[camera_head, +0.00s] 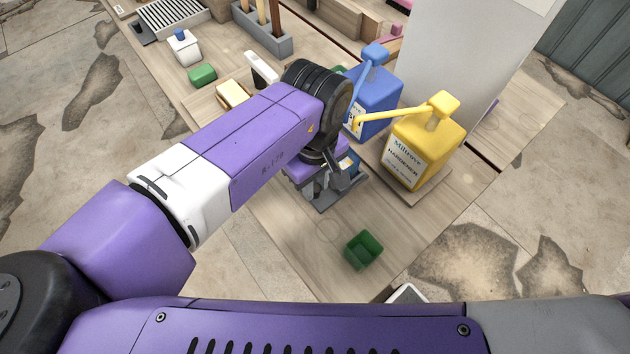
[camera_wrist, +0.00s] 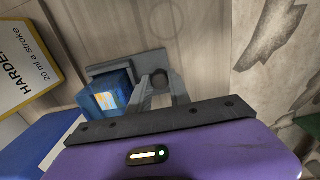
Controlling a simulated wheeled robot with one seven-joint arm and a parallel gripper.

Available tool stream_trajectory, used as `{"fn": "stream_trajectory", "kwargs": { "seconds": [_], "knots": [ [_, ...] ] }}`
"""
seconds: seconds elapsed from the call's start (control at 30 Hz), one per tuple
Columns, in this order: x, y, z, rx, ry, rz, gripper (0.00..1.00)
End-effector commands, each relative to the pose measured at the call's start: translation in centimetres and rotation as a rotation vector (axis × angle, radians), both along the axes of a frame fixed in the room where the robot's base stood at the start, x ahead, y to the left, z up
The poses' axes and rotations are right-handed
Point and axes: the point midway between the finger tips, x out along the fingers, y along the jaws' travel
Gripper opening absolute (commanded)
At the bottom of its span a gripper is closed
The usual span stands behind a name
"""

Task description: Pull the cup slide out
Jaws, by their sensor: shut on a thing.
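The knob seems to belong to the cup slide, a grey plate (camera_wrist: 125,61) low on the bench; how the two join is not clear. A blue block-like thing with an orange and white label (camera_wrist: 108,98) is beside the fingers. In the head view my gripper (camera_head: 322,190) is over a grey base (camera_head: 350,193), and my wrist hides most of the slide and the knob.
A yellow hardener pump bottle (camera_head: 425,150) and a blue pump bottle (camera_head: 375,98) stand close behind and right of my gripper. A tall white panel (camera_head: 455,60) rises behind.

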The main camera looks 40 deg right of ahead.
Motion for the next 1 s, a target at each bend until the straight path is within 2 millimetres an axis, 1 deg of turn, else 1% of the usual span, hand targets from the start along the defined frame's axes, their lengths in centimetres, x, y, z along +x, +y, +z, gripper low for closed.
{"fn": "stream_trajectory", "kwargs": {
  "seconds": [0.87,0.93,1.0],
  "knots": [
    [-0.04,-0.04,-0.03,-0.001,0.001,0.000,0.00],
    [-0.03,0.12,0.00,-0.001,0.001,0.001,0.00],
    [0.00,0.71,0.06,-0.001,0.001,0.003,0.00]
  ]
}}
